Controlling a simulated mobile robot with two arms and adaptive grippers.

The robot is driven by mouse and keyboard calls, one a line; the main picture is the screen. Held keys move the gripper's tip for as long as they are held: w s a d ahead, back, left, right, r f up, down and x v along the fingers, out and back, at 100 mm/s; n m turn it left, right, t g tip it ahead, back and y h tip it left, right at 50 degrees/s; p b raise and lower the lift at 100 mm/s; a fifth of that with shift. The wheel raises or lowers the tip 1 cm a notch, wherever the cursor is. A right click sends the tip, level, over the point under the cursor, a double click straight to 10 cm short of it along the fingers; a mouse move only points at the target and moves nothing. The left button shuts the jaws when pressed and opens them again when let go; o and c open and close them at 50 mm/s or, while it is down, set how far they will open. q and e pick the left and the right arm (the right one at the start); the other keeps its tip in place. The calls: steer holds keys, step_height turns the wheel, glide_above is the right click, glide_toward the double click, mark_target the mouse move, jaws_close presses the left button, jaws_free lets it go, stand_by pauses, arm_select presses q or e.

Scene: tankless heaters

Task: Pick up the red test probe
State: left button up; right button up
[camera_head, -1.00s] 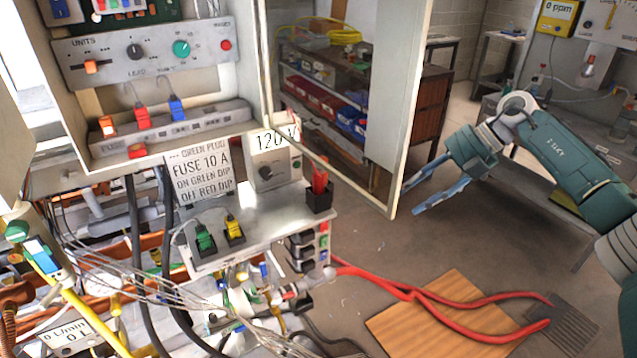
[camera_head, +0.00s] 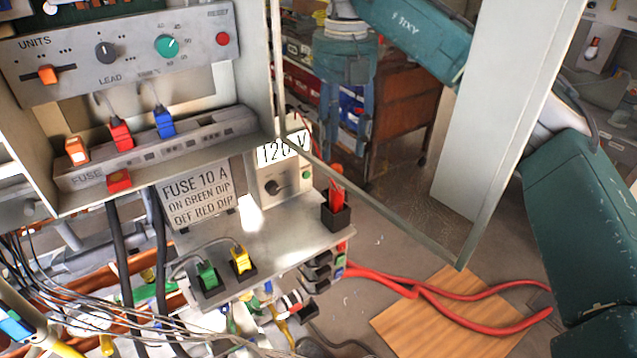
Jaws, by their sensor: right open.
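The red test probe (camera_head: 337,194) stands upright in a small black holder (camera_head: 336,216) at the right end of the grey metal shelf. Its lower part is hidden in the holder. My right gripper (camera_head: 345,168) is open and empty, with its blue fingers pointing down. It shows through the clear pane of the open cabinet door, above the probe in the picture and apart from it. My right arm passes behind the door's pale frame. My left gripper is not in view.
The open door's frame (camera_head: 497,130) stands between the view and my right arm. A green plug (camera_head: 207,276) and a yellow plug (camera_head: 240,260) sit on the shelf left of the probe. A 120 V box (camera_head: 280,185) stands behind. Red cables (camera_head: 470,323) lie on the floor.

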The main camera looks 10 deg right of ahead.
mark_target(338, 185)
steer(key=shift+w+a+f, duration=0.15)
steer(key=shift+a+f, duration=0.35)
steer(key=shift+f, duration=0.05)
steer(key=f, duration=0.2)
steer(key=s+f+p, duration=0.1)
steer(key=shift+d+f, duration=0.3)
steer(key=shift+f, duration=0.1)
steer(key=shift+f+p, duration=0.3)
steer(key=shift+f, duration=0.05)
steer(key=f+p, duration=0.2)
steer(key=f, duration=0.2)
steer(key=shift+s+f, duration=0.15)
steer(key=shift+s, duration=0.05)
steer(key=shift+f, duration=0.2)
steer(key=shift+w, duration=0.1)
steer(key=c, duration=0.3)
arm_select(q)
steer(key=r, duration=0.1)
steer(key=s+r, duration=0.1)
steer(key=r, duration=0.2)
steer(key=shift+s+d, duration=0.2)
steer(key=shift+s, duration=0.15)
arm_select(e)
jaws_close()
